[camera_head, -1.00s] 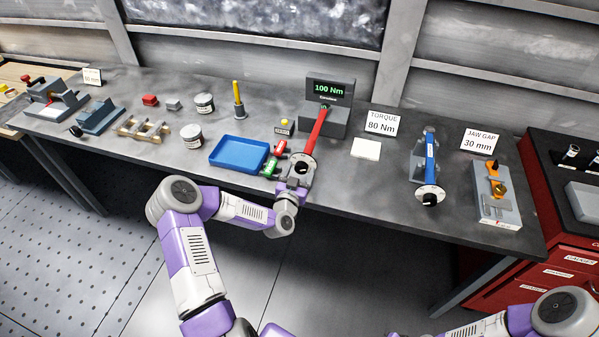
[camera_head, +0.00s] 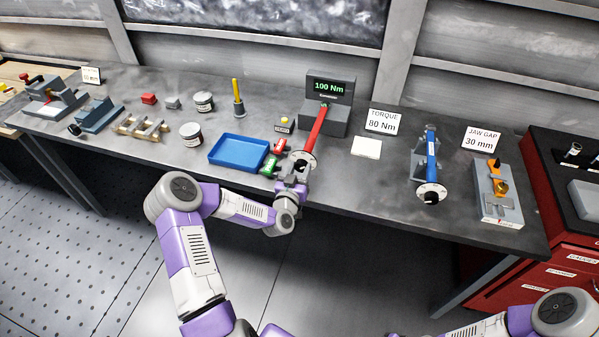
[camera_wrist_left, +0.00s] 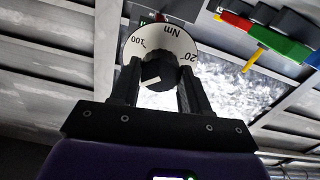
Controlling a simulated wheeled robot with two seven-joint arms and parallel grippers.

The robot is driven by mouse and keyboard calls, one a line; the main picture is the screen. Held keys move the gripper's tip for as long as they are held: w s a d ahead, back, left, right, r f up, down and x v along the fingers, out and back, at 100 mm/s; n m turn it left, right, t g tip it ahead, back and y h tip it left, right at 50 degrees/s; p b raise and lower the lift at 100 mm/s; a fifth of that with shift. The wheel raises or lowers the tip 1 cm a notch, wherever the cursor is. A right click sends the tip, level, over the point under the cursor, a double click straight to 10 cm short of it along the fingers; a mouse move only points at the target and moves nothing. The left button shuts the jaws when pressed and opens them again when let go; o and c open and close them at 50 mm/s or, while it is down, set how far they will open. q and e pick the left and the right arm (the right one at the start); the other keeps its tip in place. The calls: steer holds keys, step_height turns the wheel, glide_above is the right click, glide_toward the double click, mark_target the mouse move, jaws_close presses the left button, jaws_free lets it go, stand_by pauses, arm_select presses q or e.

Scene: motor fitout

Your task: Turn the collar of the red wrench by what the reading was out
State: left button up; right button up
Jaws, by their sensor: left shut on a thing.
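The red wrench (camera_head: 317,130) lies with its far end at the tester (camera_head: 326,112), whose display reads 100 Nm. Its near end has a white dial disc with a black collar (camera_head: 300,165). In the left wrist view the dial (camera_wrist_left: 135,52) shows 100, 20 and Nm, and the black collar (camera_wrist_left: 160,70) carries a white mark. My left gripper (camera_head: 294,180) is at this near end, shut on the collar, with one finger on each side of it in the wrist view (camera_wrist_left: 160,85). My right gripper is out of view; only part of that arm shows at bottom right.
A TORQUE 80 Nm card (camera_head: 385,122) stands right of the tester, near a white pad (camera_head: 366,147). A blue wrench (camera_head: 431,160) stands farther right. A blue tray (camera_head: 239,152) and red and green blocks (camera_head: 269,164) sit close left of my left gripper.

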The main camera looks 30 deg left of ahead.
arm_select(q)
steer(key=n+b, duration=0.3)
steer(key=n, duration=0.2)
steer(key=shift+f, duration=0.1)
steer(key=shift+n+b, duration=1.1)
steer(key=shift+n, duration=1.2)
steer(key=o, duration=1.1)
steer(key=shift+c, duration=0.2)
steer(key=shift+s, duration=0.1)
steer(key=v, duration=0.7)
steer(key=shift+s, duration=0.25)
